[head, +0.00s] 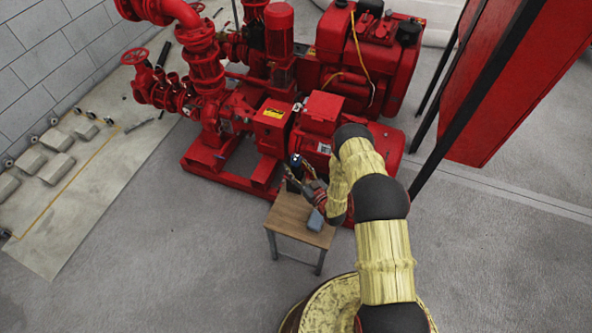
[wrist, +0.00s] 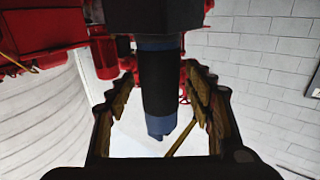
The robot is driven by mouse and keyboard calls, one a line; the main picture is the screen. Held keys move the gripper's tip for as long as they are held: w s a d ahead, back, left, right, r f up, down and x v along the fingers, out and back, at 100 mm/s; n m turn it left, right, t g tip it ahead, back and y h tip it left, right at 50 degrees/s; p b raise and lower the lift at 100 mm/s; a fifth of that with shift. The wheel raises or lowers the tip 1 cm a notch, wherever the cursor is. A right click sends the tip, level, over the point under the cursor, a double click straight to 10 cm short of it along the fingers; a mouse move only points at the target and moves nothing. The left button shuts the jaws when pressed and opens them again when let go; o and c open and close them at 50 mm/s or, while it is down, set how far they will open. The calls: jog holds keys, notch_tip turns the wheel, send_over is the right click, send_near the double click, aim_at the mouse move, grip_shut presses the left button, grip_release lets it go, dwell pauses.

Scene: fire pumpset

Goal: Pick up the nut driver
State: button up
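The nut driver (wrist: 158,85) has a black shaft or handle with blue bands and a blue end. In the wrist view it stands between my gripper's two fingers (wrist: 158,80). The fingers are spread, with narrow gaps showing at its sides; I see no clear contact. In the head view the driver (head: 295,160) is a small dark upright thing with a blue top, among the fingers of my gripper (head: 297,172). My gripper is above the far left part of a small wooden table (head: 290,217). A black block (wrist: 150,14) at the driver's other end looks like a holder.
A blue-grey object (head: 316,220) lies on the table close to my gripper. The large red pumpset (head: 270,120) stands just behind the table. A red cabinet (head: 500,80) on dark posts is at the right. The floor at the left front is clear.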

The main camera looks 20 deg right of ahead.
jog(key=shift+c, duration=1.2)
jog(key=c, duration=1)
jog(key=shift+c, duration=0.3)
jog(key=shift+r, duration=0.2)
